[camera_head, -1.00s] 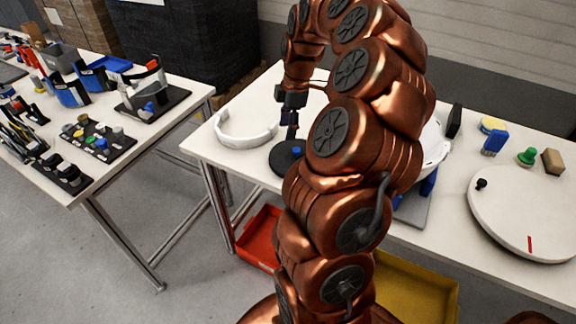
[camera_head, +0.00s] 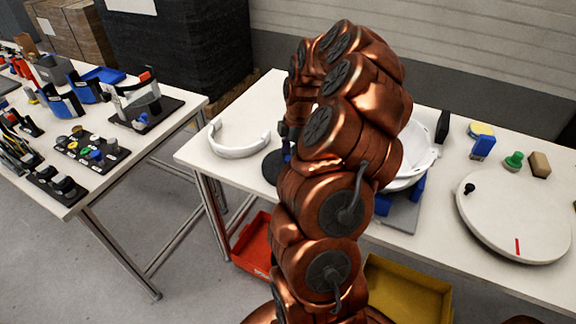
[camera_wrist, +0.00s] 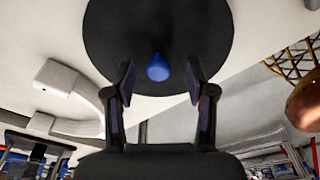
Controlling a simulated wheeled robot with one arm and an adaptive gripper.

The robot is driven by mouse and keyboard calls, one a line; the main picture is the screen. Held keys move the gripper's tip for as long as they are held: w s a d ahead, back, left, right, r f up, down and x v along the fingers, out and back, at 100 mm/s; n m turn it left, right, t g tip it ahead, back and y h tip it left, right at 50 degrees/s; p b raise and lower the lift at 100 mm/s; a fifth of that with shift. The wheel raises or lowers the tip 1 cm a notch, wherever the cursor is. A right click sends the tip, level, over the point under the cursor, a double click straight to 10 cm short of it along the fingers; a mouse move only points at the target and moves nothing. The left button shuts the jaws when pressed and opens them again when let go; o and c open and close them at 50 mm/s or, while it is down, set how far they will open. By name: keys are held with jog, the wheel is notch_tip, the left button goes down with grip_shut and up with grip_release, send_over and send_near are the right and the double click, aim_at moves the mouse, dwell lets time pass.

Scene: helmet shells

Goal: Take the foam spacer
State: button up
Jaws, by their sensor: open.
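My gripper (camera_wrist: 160,82) is open in the wrist view, with its two dark fingers apart. A blue knob-like piece (camera_wrist: 158,68) stands between and just beyond the fingertips, in front of a round black disc (camera_wrist: 205,30). I cannot tell whether a finger touches it. In the head view the black disc (camera_head: 272,168) lies on the table near its left end, partly hidden by my arm. I cannot tell for sure which piece is the foam spacer; the blue piece and a tan block (camera_head: 540,164) at the right are both in view.
A white curved band (camera_head: 238,145) lies left of the disc. A white helmet shell (camera_head: 418,150) sits right of my arm on a blue support. A white turntable (camera_head: 515,215) stands at the right. A red bin (camera_head: 253,245) and a yellow bin (camera_head: 405,292) are below the table.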

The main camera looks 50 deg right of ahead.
jog(key=shift+a+f, duration=0.1)
jog(key=shift+f, duration=0.7)
grip_shut()
